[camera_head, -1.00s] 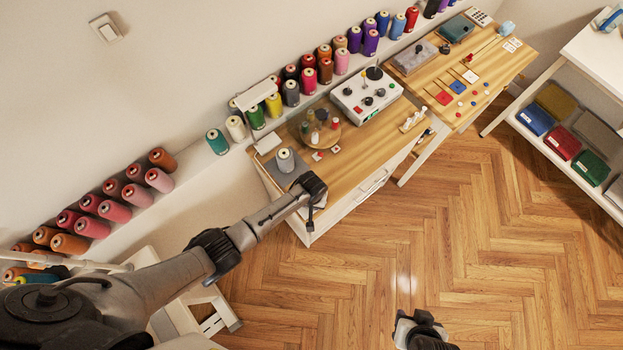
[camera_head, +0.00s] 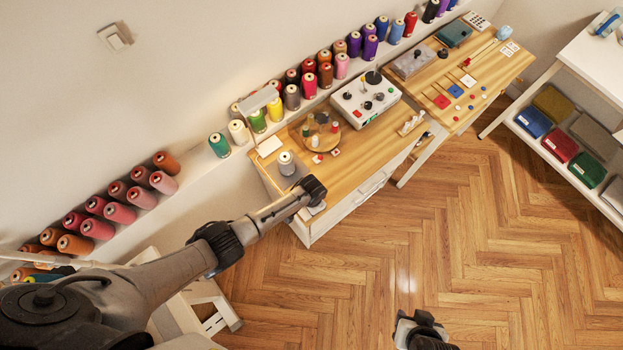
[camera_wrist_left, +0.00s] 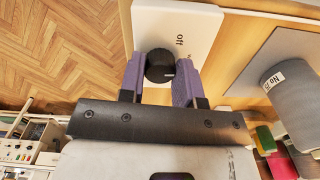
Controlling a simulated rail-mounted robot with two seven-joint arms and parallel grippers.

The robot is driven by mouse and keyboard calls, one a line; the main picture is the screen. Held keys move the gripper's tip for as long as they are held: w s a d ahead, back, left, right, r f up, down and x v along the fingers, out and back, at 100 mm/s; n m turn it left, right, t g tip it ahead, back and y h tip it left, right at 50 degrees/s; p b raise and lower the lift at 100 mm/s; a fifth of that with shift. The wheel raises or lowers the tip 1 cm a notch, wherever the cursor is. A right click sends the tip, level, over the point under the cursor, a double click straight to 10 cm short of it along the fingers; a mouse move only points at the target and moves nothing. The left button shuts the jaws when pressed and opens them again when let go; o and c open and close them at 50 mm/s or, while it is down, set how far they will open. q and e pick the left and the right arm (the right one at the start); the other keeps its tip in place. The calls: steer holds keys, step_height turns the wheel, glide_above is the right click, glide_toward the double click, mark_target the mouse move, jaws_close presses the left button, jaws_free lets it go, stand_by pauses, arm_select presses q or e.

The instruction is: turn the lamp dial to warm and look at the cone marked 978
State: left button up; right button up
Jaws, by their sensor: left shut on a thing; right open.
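My left gripper (camera_wrist_left: 160,82) is shut around a black round dial (camera_wrist_left: 160,66) on a white box (camera_wrist_left: 150,22). Part of the printing by the dial reads "off"; other marks are hidden. A pale line shows on the dial's rim. In the head view my left gripper (camera_head: 316,196) is over the front left corner of the wooden cabinet, its fingers mostly hidden. A grey cone (camera_head: 286,164) stands near it; in the left wrist view the cone (camera_wrist_left: 293,105) has a white label of which only "No" and a partial number show. My right gripper (camera_head: 408,322) is open and empty over the floor.
A wall ledge (camera_head: 190,182) holds many coloured cones. A second wooden table (camera_head: 480,108) stands at the right. The floor (camera_head: 450,250) is clear.

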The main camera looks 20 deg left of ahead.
arm_select(q)
steer(key=shift+m, duration=0.5)
steer(key=o, duration=0.9)
steer(key=shift+r, duration=0.1)
steer(key=shift+r, duration=0.3)
step_height(320, 180, up, 13)
steer(key=shift+p, duration=1.2)
